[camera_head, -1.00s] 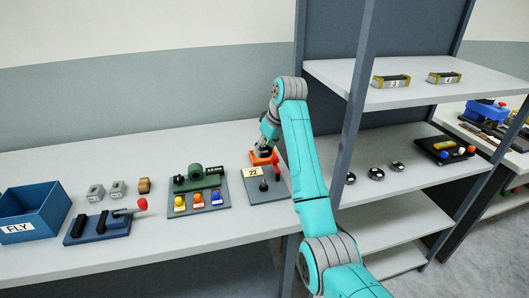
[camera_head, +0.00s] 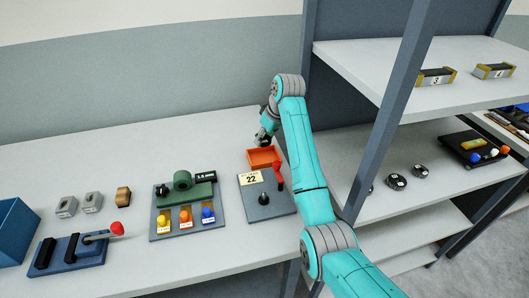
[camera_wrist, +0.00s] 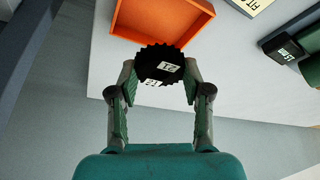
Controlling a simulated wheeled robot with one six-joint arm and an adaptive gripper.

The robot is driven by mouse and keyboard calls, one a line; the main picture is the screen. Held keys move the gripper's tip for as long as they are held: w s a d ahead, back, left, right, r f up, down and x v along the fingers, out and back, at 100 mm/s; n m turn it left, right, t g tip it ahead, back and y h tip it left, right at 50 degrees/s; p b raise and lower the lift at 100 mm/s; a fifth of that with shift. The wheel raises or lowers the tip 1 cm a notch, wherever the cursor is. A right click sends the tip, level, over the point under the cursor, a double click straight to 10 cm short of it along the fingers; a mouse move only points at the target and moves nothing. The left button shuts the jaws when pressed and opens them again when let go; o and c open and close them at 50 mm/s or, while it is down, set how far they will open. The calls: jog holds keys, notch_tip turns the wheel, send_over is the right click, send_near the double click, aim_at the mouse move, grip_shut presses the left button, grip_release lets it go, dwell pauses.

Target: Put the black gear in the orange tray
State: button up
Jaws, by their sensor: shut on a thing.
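The black gear (camera_wrist: 160,61) is toothed, with white labels, and sits between the fingertips of my gripper (camera_wrist: 162,82) in the wrist view. My gripper is shut on it. The orange tray (camera_wrist: 160,18) lies just beyond the gear there, and the gear overlaps its near edge in the picture. In the head view the tray (camera_head: 265,163) stands on the bench, and its visible inside looks empty. My gripper (camera_head: 262,141) is by the tray's far left side. The gear is hard to make out there.
A panel marked 22 (camera_head: 265,206) with a red lever (camera_head: 279,176) stands in front of the tray. A green device (camera_head: 187,190) with coloured knobs is to the left. A shelf post (camera_head: 395,110) rises on the right. Round dark parts (camera_head: 397,182) lie on the shelf.

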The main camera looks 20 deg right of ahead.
aim_at(263, 158)
jog(key=shift+f, duration=3.8)
jog(key=o, duration=1.3)
jog(key=shift+f, duration=0.15)
jog(key=shift+c, duration=0.2)
jog(key=v, duration=1.2)
jog(key=shift+s, duration=0.1)
